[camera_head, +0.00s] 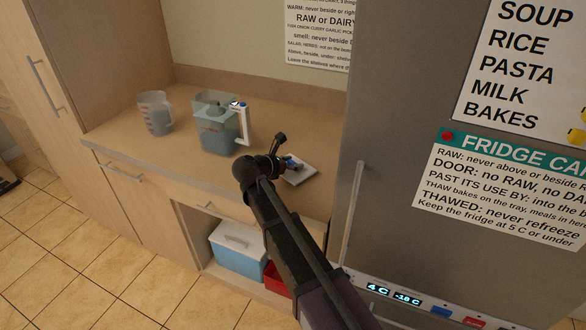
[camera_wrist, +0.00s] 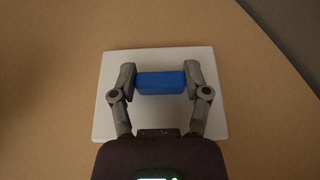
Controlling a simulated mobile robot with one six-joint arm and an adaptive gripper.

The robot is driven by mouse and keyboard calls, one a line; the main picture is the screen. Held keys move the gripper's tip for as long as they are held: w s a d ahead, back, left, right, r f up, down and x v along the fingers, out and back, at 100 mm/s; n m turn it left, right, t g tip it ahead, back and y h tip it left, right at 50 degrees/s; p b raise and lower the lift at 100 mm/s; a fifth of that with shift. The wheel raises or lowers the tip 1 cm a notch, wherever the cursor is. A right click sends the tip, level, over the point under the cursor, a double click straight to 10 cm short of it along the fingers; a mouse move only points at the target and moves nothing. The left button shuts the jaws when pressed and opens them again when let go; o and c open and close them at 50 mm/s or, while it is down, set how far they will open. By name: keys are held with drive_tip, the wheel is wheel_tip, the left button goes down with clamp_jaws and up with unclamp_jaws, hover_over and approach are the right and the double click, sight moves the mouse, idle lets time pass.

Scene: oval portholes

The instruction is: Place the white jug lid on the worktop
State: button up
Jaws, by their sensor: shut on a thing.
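The white jug lid (camera_head: 300,174) is a flat white square at the right of the worktop (camera_head: 105,137), close to the fridge. In the wrist view the lid (camera_wrist: 110,112) lies below my gripper, with a blue block-shaped handle (camera_wrist: 161,83) at its middle. My gripper (camera_head: 284,163) is shut on the blue handle, one finger pressed on each side, as the wrist view (camera_wrist: 161,82) shows. The lid looks flat and level with the worktop (camera_wrist: 45,100); I cannot tell whether it touches it. My arm hides part of the lid in the head view.
A clear jug with a white handle (camera_head: 219,137) stands on the worktop left of my gripper. A measuring jug (camera_head: 155,115) stands farther left. The grey fridge (camera_head: 400,100) rises close on the right. A blue box (camera_head: 238,255) sits on the shelf below.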

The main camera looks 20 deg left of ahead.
drive_tip(key=shift+f, duration=0.1)
idle(0.3)
drive_tip(key=shift+f, duration=0.15)
drive_tip(key=o, duration=1.1)
drive_tip(key=shift+s+r, duration=0.15)
drive_tip(key=shift+r, duration=0.15)
drive_tip(key=shift+s+a+r+p, duration=0.15)
drive_tip(key=shift+s+a+p, duration=0.05)
drive_tip(key=shift+s+p, duration=0.1)
drive_tip(key=p+v, duration=0.3)
drive_tip(key=v, duration=0.6)
drive_tip(key=shift+r, duration=0.1)
drive_tip(key=shift+p+v, duration=0.5)
drive_tip(key=shift+v, duration=0.45)
